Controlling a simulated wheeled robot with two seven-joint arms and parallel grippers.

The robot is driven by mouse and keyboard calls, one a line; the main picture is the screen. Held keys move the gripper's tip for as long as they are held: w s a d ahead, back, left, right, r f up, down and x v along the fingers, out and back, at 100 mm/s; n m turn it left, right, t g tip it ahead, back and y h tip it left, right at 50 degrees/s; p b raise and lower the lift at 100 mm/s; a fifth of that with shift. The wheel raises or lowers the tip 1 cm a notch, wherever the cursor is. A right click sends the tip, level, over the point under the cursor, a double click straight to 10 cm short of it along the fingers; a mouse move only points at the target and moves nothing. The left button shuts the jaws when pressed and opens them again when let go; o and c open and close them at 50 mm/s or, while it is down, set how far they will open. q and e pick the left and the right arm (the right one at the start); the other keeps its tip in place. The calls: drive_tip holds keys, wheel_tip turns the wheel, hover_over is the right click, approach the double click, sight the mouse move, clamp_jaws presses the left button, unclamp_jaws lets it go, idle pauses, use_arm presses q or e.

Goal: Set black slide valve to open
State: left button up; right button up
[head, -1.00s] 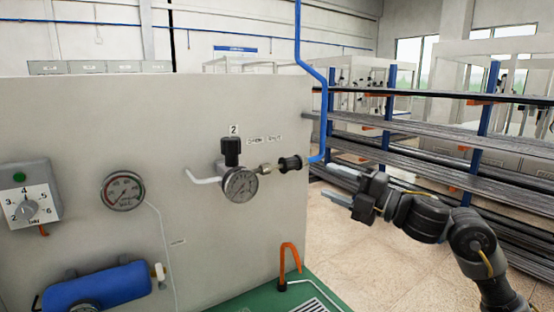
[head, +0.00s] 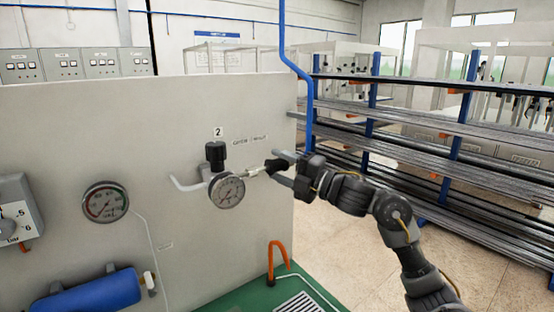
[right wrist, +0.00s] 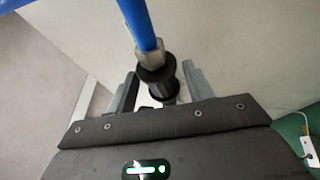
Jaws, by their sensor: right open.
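The black slide valve (head: 272,165) is a dark ribbed sleeve on the line to the right of the gauge under the "2" label. A metal fitting (head: 252,172) joins it on the gauge side. My right gripper (head: 282,168) is open around the sleeve, one finger above and one below in the head view. In the right wrist view the sleeve (right wrist: 158,76) lies between the two spread fingers, below a metal nut and the blue pipe (right wrist: 141,28). I cannot tell whether the fingers touch it, or which way the sleeve is set. My left gripper is out of view.
The pressure gauge (head: 227,191) and black knob (head: 215,152) stand left of the valve on the grey panel (head: 120,120). Another gauge (head: 105,202), a blue cylinder (head: 95,293) and an orange hook (head: 277,258) are nearby. Racks (head: 430,150) stand behind my right arm.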

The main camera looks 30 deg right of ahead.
drive_tip(key=shift+w+a, duration=0.3)
drive_tip(key=shift+w, duration=0.25)
clamp_jaws()
